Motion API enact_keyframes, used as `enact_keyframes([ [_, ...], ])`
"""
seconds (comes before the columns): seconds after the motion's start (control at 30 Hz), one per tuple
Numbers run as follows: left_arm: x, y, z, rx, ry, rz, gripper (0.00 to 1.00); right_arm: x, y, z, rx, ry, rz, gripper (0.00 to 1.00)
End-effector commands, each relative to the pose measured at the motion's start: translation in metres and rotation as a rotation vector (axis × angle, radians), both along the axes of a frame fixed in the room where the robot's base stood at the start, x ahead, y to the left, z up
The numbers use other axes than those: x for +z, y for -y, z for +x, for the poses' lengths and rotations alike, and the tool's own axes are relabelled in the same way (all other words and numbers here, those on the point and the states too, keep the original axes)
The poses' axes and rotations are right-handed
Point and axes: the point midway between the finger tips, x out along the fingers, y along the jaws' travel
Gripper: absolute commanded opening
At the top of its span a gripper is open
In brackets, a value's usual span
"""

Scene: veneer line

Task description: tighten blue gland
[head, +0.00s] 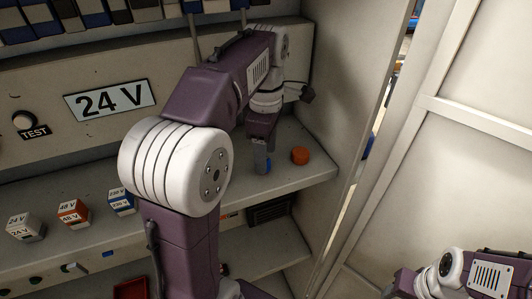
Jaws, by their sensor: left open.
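A blue gland (263,166) stands on the shelf near its right end, partly covered by my gripper. My left gripper (261,148) points down right at the blue gland, with its jaws open. The fingers are small and dark here, so I cannot tell whether they touch the gland or sit around it. An orange round gland (300,155) stands on the shelf just to the right of the blue one, apart from it. My right arm shows only at the lower right corner, and its gripper is out of view.
Three small labelled blocks stand on the shelf at left: grey (25,227), orange (73,213) and blue (122,201). A 24 V sign (110,100) and TEST button (24,120) are on the back panel. A cabinet side wall (350,100) closes the right.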

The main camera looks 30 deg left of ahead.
Motion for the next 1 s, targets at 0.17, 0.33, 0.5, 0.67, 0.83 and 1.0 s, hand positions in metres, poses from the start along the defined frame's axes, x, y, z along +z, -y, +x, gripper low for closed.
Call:
enact_keyframes([
  [0.17,-0.0017,-0.0001,0.0004,0.0,0.002,0.0,0.55,0.0001,0.0,-0.0003,0.0,0.0,0.0,0.55],
  [0.33,-0.0015,-0.0001,0.0003,0.0,0.002,0.0,0.3,0.0001,0.0,-0.0004,0.0,0.0,0.0,0.55],
  [0.5,-0.002,0.0002,-0.0004,0.0,-0.002,0.0,0.0,0.0,0.0,-0.0002,0.0,0.0,0.0,0.55],
  [0.67,-0.0027,0.0005,0.0002,0.0,-0.001,-0.001,0.0,-0.0003,0.0,-0.0004,0.0,0.0,0.0,0.55],
  [0.83,-0.0031,0.0007,-0.0004,-0.001,-0.004,-0.003,0.0,-0.0004,0.0,-0.0003,0.0,0.0,0.0,0.55],
  [1.0,-0.0033,0.0008,-0.0005,-0.008,-0.006,-0.003,0.0,0.0001,0.0,-0.0003,0.0,0.0,0.0,0.55],
])
